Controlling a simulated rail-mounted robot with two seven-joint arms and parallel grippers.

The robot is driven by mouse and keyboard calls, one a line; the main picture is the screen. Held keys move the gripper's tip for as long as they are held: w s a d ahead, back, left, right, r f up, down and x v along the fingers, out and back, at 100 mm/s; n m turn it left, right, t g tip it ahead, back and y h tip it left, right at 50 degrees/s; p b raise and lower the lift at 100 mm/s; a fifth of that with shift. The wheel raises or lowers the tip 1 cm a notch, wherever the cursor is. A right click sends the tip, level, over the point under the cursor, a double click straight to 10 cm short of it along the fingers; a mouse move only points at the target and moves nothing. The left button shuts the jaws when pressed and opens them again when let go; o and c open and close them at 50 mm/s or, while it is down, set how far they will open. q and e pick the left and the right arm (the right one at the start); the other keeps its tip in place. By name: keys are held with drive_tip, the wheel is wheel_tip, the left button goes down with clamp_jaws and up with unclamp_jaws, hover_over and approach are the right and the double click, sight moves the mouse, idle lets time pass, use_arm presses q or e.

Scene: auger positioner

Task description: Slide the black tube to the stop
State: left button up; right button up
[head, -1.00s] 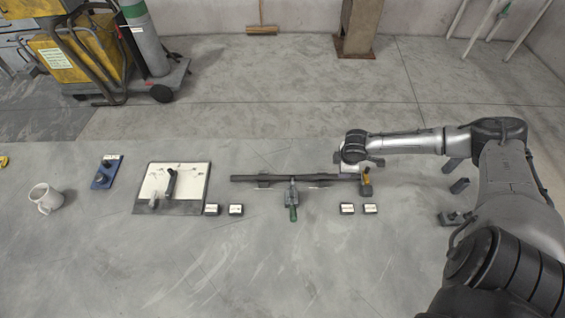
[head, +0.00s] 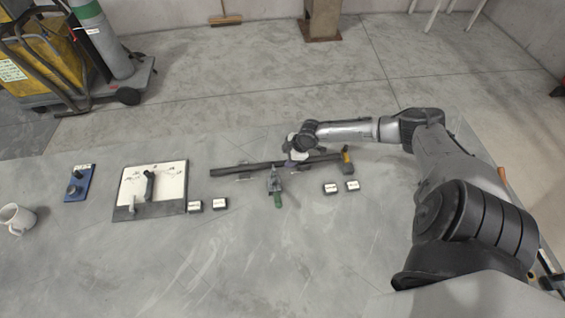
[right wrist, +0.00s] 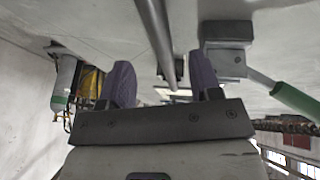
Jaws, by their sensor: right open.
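The black tube (head: 240,168) lies nearly level across the middle of the table in the head view. A clamp with a green handle (head: 277,199) stands at its middle. A block with a yellow-orange part (head: 347,155) is at its right end; I cannot tell which part is the stop. My right gripper (head: 298,158) is over the tube, right of the clamp. In the right wrist view, the open fingers (right wrist: 163,82) appear on either side of the tube (right wrist: 156,32); contact is not clear. My left gripper is not in view.
Small labelled blocks stand left (head: 220,203) and right (head: 331,187) of the clamp. A white board (head: 162,180) with black fittings, a blue plate (head: 84,179) and a white mug (head: 15,217) are farther left. The front of the table is clear.

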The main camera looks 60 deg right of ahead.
sight(285, 161)
drive_tip(key=x, duration=0.4)
drive_tip(key=shift+b, duration=0.3)
drive_tip(key=shift+x, duration=1.05)
drive_tip(key=shift+r, duration=0.1)
clamp_jaws()
drive_tip(key=shift+s+d, duration=0.4)
drive_tip(key=shift+s, duration=0.1)
